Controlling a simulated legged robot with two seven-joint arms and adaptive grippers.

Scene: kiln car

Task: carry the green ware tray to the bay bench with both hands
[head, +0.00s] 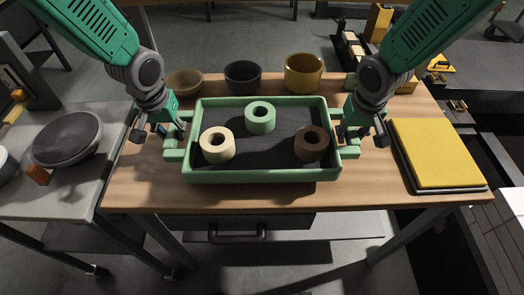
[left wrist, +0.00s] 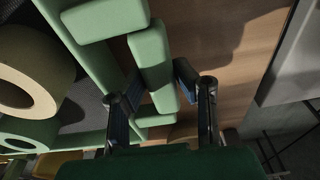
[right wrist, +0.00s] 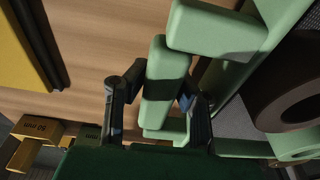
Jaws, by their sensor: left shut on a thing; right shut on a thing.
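The green ware tray (head: 262,177) is over the near middle of the wooden table, about level. I cannot tell whether it touches the top. It holds a cream ring (head: 217,146), a green ring (head: 260,118) and a brown ring (head: 312,143), all lying flat on its dark mesh floor. My left gripper (head: 174,134) is shut on the tray's left handle, whose bar (left wrist: 153,62) runs between the fingers in the left wrist view. My right gripper (head: 350,134) is shut on the right handle, whose bar (right wrist: 161,75) shows in the right wrist view. Nothing in view is clearly marked as the bay bench.
Three bowls, tan (head: 184,83), dark (head: 242,77) and ochre (head: 304,72), stand behind the tray. A yellow slab (head: 437,152) lies on the table's right. A grey bench (head: 60,185) with a round dark wheel (head: 68,138) adjoins on the left. A drawer handle (head: 238,237) protrudes below the tabletop.

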